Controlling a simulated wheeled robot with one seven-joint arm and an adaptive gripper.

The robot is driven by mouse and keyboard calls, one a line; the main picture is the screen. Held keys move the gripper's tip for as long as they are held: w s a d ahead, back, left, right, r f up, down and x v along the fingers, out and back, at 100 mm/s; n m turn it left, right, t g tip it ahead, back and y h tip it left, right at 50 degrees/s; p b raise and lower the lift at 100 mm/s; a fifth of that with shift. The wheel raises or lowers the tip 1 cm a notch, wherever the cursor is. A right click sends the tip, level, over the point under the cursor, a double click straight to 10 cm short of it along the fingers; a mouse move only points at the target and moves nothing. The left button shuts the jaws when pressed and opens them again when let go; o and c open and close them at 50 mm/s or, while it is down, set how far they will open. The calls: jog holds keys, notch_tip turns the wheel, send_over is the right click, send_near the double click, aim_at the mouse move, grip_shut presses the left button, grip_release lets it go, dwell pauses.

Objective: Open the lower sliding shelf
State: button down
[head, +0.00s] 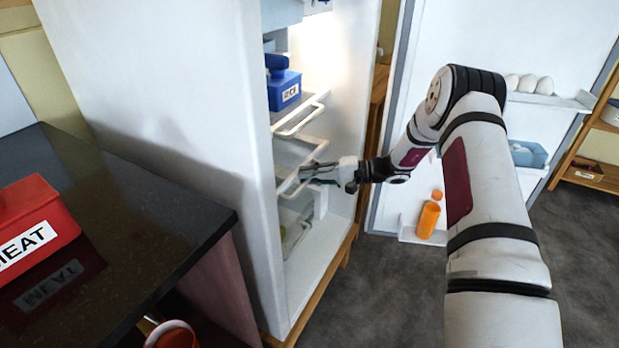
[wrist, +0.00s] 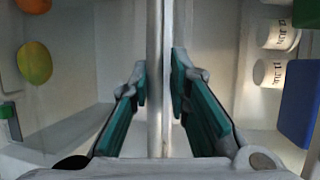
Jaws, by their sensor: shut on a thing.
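The refrigerator (head: 165,90) stands open. Inside it, the lower sliding shelf (head: 286,187) has a pale bar handle along its front, below a similar upper sliding shelf (head: 303,120). My gripper (head: 312,172) reaches in from the right at the lower shelf's front. In the wrist view my gripper (wrist: 159,88) has its teal-padded fingers on both sides of the pale handle bar (wrist: 158,45), shut on it. The fingers partly hide the bar in the head view.
The open door (head: 405,150) with eggs (head: 528,84) and an orange bottle (head: 428,220) is to the right, behind my arm. A blue box (head: 284,90) sits above the shelves. A dark counter (head: 130,240) with a red meat box (head: 35,215) is at left.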

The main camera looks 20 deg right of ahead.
jog(key=s+d+f+p, duration=0.1)
jog(key=s+d, duration=1.6)
jog(key=shift+s, duration=0.25)
jog(key=shift+d, duration=0.1)
jog(key=c, duration=1.7)
grip_release()
jog(key=shift+o, duration=0.2)
jog(key=shift+w+r, duration=0.1)
jog(key=shift+r, duration=0.1)
jog(key=v, duration=1.2)
jog(key=shift+r, duration=0.1)
